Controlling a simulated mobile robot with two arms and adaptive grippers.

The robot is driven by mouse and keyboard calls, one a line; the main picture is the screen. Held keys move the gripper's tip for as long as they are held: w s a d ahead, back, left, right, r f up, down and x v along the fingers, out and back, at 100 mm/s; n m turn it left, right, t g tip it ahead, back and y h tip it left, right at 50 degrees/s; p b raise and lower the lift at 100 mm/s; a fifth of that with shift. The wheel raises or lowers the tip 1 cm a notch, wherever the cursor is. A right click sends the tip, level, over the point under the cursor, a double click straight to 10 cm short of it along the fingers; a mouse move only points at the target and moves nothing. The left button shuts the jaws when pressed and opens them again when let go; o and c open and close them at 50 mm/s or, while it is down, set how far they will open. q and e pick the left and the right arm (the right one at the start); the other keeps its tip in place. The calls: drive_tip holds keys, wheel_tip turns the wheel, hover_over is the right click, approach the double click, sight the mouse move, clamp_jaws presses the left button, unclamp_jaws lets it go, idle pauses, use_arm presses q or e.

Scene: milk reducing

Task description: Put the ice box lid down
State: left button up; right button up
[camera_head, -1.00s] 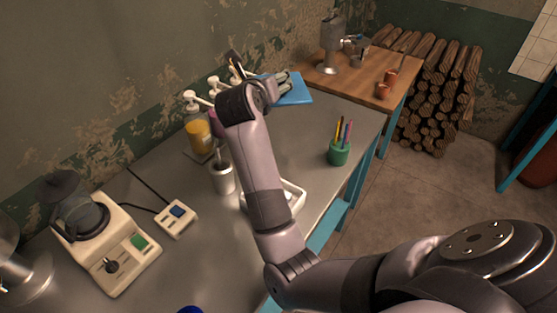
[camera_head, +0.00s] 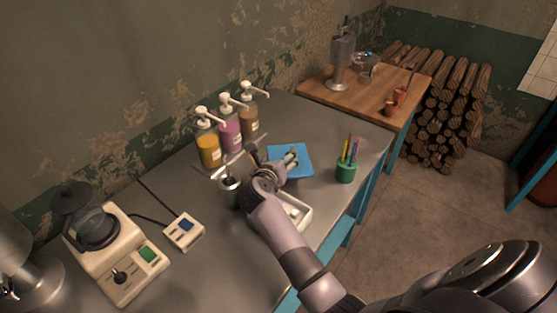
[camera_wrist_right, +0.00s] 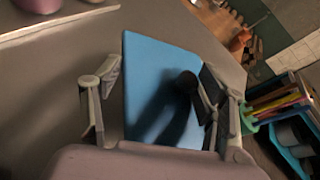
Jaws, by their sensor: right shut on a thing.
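The ice box lid appears as a flat blue square (camera_head: 302,165) over the middle of the grey workbench. My right gripper (camera_head: 274,158) is shut on it. The lid also fills the middle of the right wrist view (camera_wrist_right: 158,65), between the two fingers (camera_wrist_right: 155,95), with dark shadow across it. The exact contact is hard to see, and I cannot tell whether the lid touches the bench. The ice box, a white open tray (camera_head: 307,219), stands just nearer than the lid, partly hidden by my right forearm.
Several pump bottles (camera_head: 230,136) stand behind and left of the lid. A metal cup (camera_head: 228,190) is beside my wrist. A green pen cup (camera_head: 345,172) stands close on the right. A blender (camera_head: 118,262) and a small control box (camera_head: 184,231) stand at left.

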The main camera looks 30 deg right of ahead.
drive_tip(key=shift+f, duration=0.45)
drive_tip(key=shift+f, duration=0.1)
drive_tip(key=shift+f+b, duration=0.3)
drive_tip(key=o, duration=1.1)
drive_tip(key=shift+o, duration=0.2)
drive_tip(key=shift+r, duration=0.1)
